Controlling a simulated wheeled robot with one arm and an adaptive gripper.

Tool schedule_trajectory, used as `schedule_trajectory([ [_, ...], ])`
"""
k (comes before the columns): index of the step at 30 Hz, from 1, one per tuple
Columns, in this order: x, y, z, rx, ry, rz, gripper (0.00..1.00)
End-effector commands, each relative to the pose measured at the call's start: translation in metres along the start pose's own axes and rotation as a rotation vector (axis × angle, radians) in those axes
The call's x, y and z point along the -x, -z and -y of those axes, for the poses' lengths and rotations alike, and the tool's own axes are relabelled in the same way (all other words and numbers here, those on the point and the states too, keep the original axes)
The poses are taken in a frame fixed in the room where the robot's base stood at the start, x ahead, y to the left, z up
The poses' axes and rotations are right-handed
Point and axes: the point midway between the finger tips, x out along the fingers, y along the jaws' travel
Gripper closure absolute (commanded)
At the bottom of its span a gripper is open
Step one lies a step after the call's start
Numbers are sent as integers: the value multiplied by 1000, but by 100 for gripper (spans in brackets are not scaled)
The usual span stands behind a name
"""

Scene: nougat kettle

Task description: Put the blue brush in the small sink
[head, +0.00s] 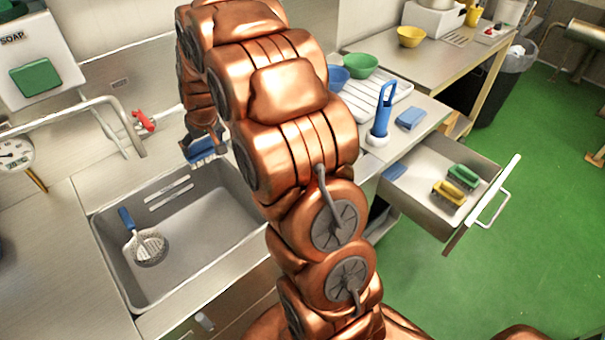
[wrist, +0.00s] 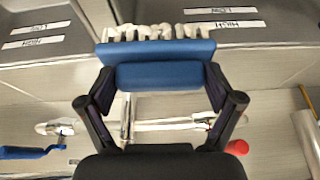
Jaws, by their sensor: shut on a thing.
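My gripper (head: 203,138) is shut on the blue brush (head: 206,150), over the back of the sink counter. In the wrist view my gripper (wrist: 160,92) pinches the blue brush (wrist: 160,72) from both sides, with pale bristles at its far edge. Two basins show there: a left basin (wrist: 35,35) and a right basin (wrist: 245,28), with a divider between them. The brush appears near their back rim, mostly on the right basin's side; its height is unclear. In the head view one basin (head: 190,265) shows; my arm hides the area right of it.
A blue-handled round strainer (head: 150,250) lies in the visible basin. A tap pipe (head: 75,108) and red tap handle (head: 143,122) stand behind it. To the right are a blue upright brush (head: 382,110), bowls, and an open drawer (head: 425,205) with green and yellow brushes.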

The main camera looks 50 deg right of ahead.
Motion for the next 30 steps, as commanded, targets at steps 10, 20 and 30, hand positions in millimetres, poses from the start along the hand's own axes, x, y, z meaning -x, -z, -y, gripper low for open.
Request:
schedule_trajectory([
  [10, -29, -3, -128, -95, -36, -5, 47],
  [20, -61, -52, -239, -55, -11, -3, 47],
  [30, -71, -88, -310, -1, -21, -1, 47],
])
